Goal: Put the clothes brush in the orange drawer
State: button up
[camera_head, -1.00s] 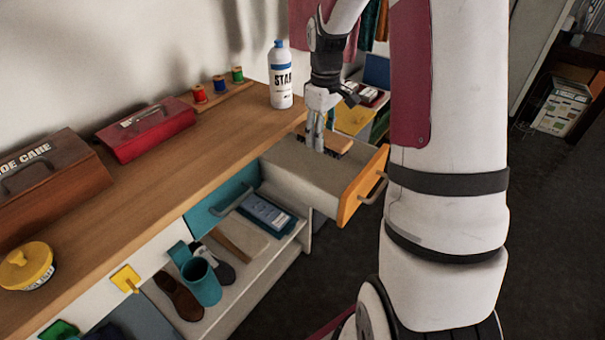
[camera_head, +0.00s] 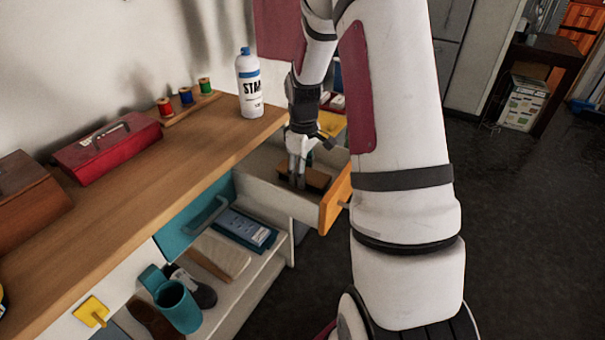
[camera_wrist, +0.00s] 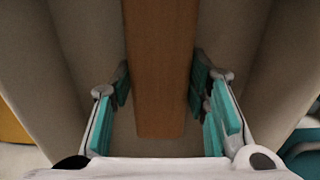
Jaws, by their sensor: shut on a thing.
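The orange drawer (camera_head: 335,203) is pulled out at the end of the wooden counter, with an orange front and pale inside walls. My gripper (camera_head: 297,178) points down into it, fingers below the rim. The clothes brush (camera_head: 317,178), a brown wooden block, is between the fingers and inside the drawer walls. In the wrist view the long brown back of the brush (camera_wrist: 161,60) runs between the teal finger pads of my gripper (camera_wrist: 161,85), which is shut on it. The bristles are hidden, and I cannot tell whether the brush touches the drawer floor.
Thread spools (camera_head: 186,96) and a red box (camera_head: 106,146) sit further along.

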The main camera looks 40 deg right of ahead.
jog(key=shift+f, duration=0.25)
jog(key=o, duration=1.2)
jog(key=shift+f, duration=0.1)
